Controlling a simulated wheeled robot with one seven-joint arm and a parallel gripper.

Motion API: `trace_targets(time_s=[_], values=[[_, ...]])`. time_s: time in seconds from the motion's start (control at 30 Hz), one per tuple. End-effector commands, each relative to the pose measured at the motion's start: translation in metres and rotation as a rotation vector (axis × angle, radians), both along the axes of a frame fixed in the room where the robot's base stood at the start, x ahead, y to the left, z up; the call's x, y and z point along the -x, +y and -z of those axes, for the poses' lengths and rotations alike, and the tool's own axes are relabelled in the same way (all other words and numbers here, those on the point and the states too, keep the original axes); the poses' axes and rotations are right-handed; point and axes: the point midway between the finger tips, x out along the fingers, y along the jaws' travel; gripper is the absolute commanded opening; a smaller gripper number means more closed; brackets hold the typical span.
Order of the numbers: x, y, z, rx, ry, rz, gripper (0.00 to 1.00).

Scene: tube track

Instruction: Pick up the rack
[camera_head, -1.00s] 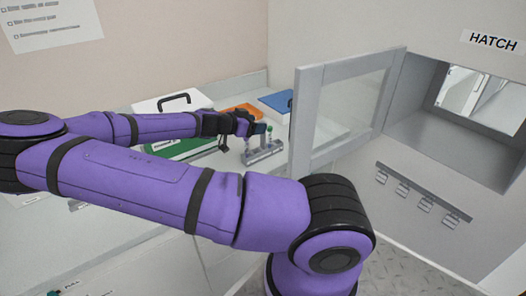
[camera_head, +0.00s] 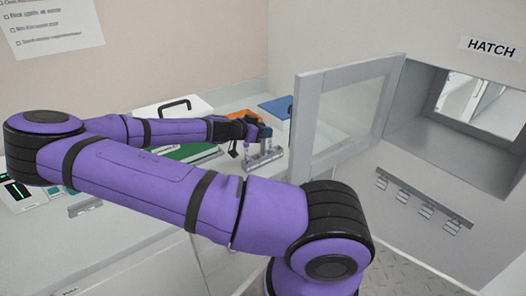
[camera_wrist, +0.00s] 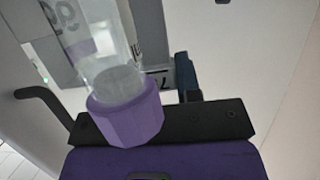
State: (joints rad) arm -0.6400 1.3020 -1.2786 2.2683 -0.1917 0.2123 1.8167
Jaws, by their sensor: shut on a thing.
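The rack (camera_head: 264,160) is a small grey metal holder on the far side of the counter, left of the open hatch door. My gripper (camera_head: 262,133) is at its top and shut on it. My fingers hide part of the rack, and I cannot tell whether its base is clear of the counter. The fingertips' hold on the rack is hidden there.
The hatch door (camera_head: 340,115) stands open just right of the rack, with the hatch opening (camera_head: 430,110) beyond. A white case with a black handle (camera_head: 172,110), an orange item (camera_head: 240,115) and a blue-lidded box (camera_head: 277,107) stand behind. A green item (camera_head: 190,152) lies left.

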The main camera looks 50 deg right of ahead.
Motion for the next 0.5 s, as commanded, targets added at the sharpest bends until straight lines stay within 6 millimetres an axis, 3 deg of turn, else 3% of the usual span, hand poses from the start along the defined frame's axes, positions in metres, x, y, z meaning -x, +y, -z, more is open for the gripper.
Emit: trace_targets(time_s=[0.27, 0.5], values=[[0.000, 0.000, -0.007, 0.000, -0.002, 0.001, 0.03], [0.000, 0.000, -0.027, 0.000, -0.003, 0.002, 0.03]])
